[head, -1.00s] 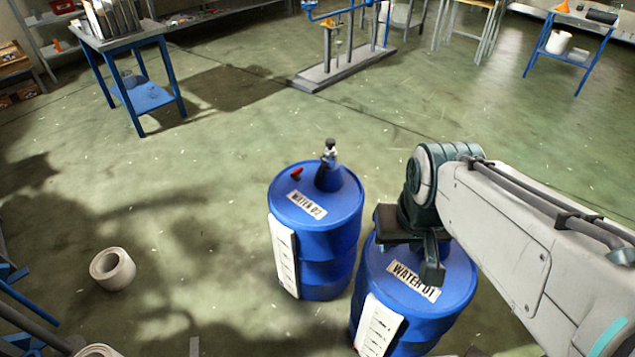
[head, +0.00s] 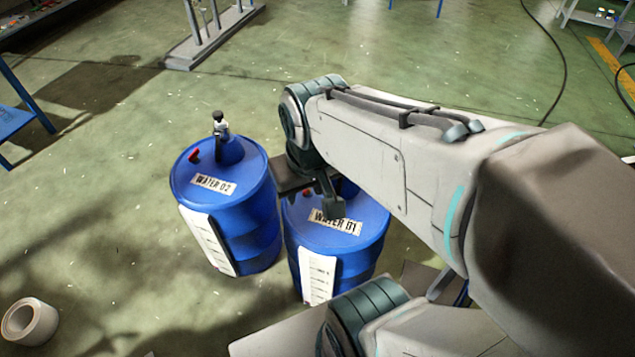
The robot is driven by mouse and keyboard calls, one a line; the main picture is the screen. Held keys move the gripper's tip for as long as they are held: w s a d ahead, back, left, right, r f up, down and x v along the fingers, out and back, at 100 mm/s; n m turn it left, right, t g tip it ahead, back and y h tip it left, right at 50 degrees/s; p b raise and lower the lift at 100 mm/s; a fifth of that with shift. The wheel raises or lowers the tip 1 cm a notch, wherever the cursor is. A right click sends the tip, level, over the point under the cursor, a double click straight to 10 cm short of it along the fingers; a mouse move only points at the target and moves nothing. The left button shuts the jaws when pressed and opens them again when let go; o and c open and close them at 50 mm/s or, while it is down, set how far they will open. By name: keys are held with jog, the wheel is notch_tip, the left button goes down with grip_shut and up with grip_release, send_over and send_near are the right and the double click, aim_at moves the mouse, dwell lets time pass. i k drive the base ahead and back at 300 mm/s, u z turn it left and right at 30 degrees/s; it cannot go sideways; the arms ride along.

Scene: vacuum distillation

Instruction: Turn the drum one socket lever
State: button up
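Drum one is the blue drum labelled WATER 01 (head: 345,249), standing upright on the floor in the middle of the head view. My gripper (head: 322,195) is over its top, pointing down, with one dark finger just above the label and partly covering it. My gripper and wrist hide most of the drum's top behind the label, and I cannot make out its socket lever. A small red part (head: 306,192) shows beside the finger. I cannot tell how far apart the fingers are or whether they touch anything.
A second blue drum, WATER 02 (head: 250,222), stands close on the left, with a dark-and-silver socket fitting (head: 221,126) and a red part (head: 194,155) on top. A white roll (head: 29,321) lies at lower left. The floor behind the drums is largely clear.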

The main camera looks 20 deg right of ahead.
aim_at(339, 185)
jog(key=u, duration=1.6)
jog(key=k, duration=0.8)
jog(key=z, duration=0.85)
jog(key=i, duration=0.5)
